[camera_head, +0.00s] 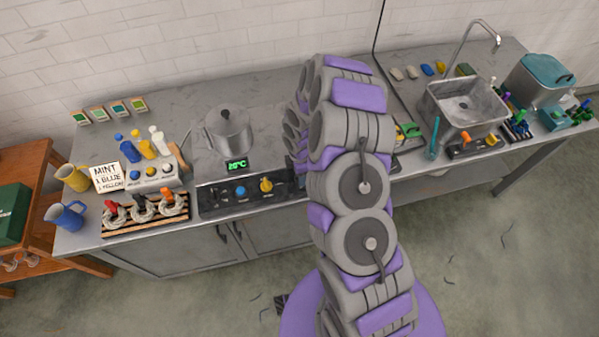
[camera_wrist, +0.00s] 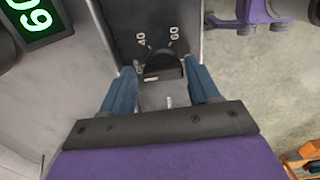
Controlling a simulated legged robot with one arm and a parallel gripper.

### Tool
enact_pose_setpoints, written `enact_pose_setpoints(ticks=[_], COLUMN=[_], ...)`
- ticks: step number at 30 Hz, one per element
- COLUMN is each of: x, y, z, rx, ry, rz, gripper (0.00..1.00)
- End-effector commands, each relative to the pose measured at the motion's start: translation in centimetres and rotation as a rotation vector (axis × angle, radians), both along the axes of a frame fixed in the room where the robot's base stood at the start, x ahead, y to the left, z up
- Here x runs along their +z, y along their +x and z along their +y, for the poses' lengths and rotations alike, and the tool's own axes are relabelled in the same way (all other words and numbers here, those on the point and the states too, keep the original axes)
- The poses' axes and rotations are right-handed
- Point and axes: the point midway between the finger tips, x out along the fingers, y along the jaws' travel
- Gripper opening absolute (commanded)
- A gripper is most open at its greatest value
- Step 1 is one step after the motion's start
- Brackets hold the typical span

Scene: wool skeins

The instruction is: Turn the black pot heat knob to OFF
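The black knob (camera_wrist: 162,66) sits on the dark panel in the wrist view, with white marks 40 and 60 beyond it. No OFF mark shows. My gripper (camera_wrist: 161,70) has its blue fingers on either side of the knob, spread apart. I cannot tell whether they touch it. In the head view my arm hides the gripper and the black knob. The metal pot (camera_head: 230,130) stands on the hob behind the control panel (camera_head: 215,203), which carries a blue knob (camera_head: 240,191) and a yellow knob (camera_head: 266,185).
A lit green display (camera_head: 237,165) is in front of the pot, with part of it in the wrist view (camera_wrist: 35,18). A rack with skeins (camera_head: 145,212), a blue jug (camera_head: 66,217) and a yellow jug (camera_head: 73,177) stand left. A sink (camera_head: 432,112) is right.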

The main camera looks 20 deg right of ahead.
Motion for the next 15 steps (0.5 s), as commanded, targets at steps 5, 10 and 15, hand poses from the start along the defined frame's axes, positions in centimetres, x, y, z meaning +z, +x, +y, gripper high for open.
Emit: enact_pose_setpoints(ticks=[5,10,15], x=[-0.03,-0.02,0.94], y=[-0.13,-0.16,-0.12], z=[0.00,0.01,0.03], rx=[-0.001,-0.001,-0.002], ry=[0.000,0.000,0.001], rz=[0.002,0.003,0.002], gripper=[0.72,0.72,0.72])
